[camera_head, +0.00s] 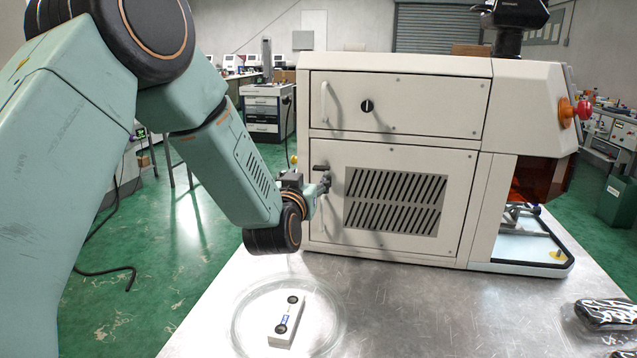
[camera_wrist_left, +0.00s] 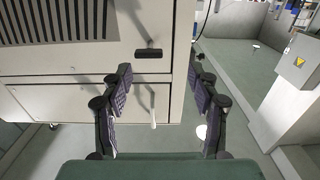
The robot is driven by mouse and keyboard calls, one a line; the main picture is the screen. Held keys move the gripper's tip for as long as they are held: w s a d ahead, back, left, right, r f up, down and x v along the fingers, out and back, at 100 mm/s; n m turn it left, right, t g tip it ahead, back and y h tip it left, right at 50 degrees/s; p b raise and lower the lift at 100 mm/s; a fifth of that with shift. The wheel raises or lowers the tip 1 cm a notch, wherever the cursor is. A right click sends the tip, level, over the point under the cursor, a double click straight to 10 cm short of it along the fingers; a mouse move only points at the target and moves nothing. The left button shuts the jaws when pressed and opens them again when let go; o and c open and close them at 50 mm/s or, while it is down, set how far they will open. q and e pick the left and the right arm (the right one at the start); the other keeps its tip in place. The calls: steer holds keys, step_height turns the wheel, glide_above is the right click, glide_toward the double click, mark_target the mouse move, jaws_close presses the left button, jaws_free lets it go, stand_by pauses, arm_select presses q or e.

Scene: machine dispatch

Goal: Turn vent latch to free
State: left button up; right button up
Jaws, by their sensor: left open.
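The vent latch (camera_head: 321,167) is a small black handle at the upper left corner of the lower, slotted vent door (camera_head: 398,245) of the cream machine. Its bar looks roughly level. My left gripper (camera_head: 326,183) is in front of the door's left edge, close to the latch in the picture. In the left wrist view, the latch (camera_wrist_left: 148,53) is beyond the fingertips, and the two fingers (camera_wrist_left: 161,75) are spread apart with nothing held between them. Whether a finger touches the latch cannot be told, but none appears to. My right gripper is not in view.
The upper door (camera_head: 430,105) has a black knob (camera_head: 367,105) and a pale handle (camera_head: 324,103). Another pale handle (camera_head: 321,215) is on the vent door. A clear round dish (camera_head: 240,328) with a white block (camera_head: 290,322) lies on the metal table (camera_head: 400,320). Black packs (camera_head: 606,312) lie right.

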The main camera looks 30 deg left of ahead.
mark_target(321, 168)
arm_select(q)
steer(key=w, duration=0.6)
steer(key=shift+w+d+r+b, duration=0.2)
steer(key=shift+w+b, duration=0.1)
steer(key=shift+w, duration=0.1)
steer(key=shift+w+d+r, duration=0.1)
steer(key=shift+d+r, duration=0.05)
steer(key=shift+d, duration=0.15)
steer(key=shift+w+a+f, duration=0.1)
steer(key=shift+a+f, duration=0.15)
steer(key=shift+a, duration=0.35)
steer(key=shift+w+a+f, duration=0.1)
steer(key=shift+a+f, duration=0.1)
steer(key=shift+a, duration=0.35)
steer(key=shift+d+r, duration=0.3)
steer(key=shift+d, duration=0.5)
steer(key=c, duration=0.3)
steer(key=shift+s, duration=0.1)
steer(key=shift+c, duration=1)
steer(key=shift+a+f, duration=0.1)
steer(key=shift+a, duration=0.35)
steer(key=c, duration=0.3)
steer(key=shift+d, duration=0.25)
steer(key=c, duration=0.4)
steer(key=shift+a, duration=0.1)
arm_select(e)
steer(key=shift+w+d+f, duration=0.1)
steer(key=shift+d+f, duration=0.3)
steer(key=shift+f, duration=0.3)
